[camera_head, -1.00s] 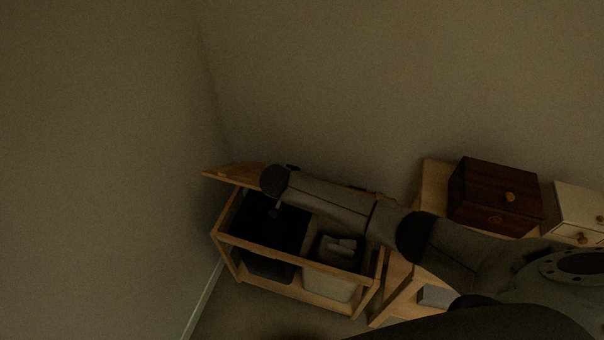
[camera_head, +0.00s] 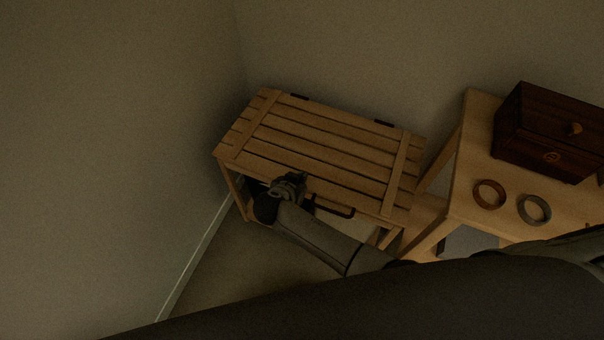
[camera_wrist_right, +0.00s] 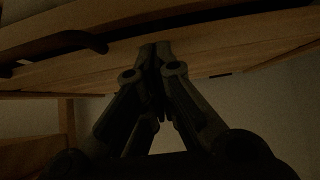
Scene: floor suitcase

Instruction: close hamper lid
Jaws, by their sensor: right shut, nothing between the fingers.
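The wooden hamper's slatted lid (camera_head: 322,136) lies down over the hamper frame (camera_head: 231,184) in the head view, covering the bins inside. Whether it sits fully flush I cannot tell. My right gripper (camera_head: 302,178) is at the lid's front edge, left of a dark handle (camera_head: 335,209). In the right wrist view, the right gripper's fingers (camera_wrist_right: 155,54) are together and empty, with their tips at a wooden front board (camera_wrist_right: 225,52). Contact is hard to judge. A dark handle (camera_wrist_right: 62,44) also shows there. My left gripper is not in view.
A wooden table (camera_head: 466,183) stands right of the hamper, with a dark wooden box (camera_head: 548,130), a brown ring (camera_head: 489,194) and a grey ring (camera_head: 534,209) on it. Walls stand behind and left of the hamper. Floor (camera_head: 225,275) shows in front.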

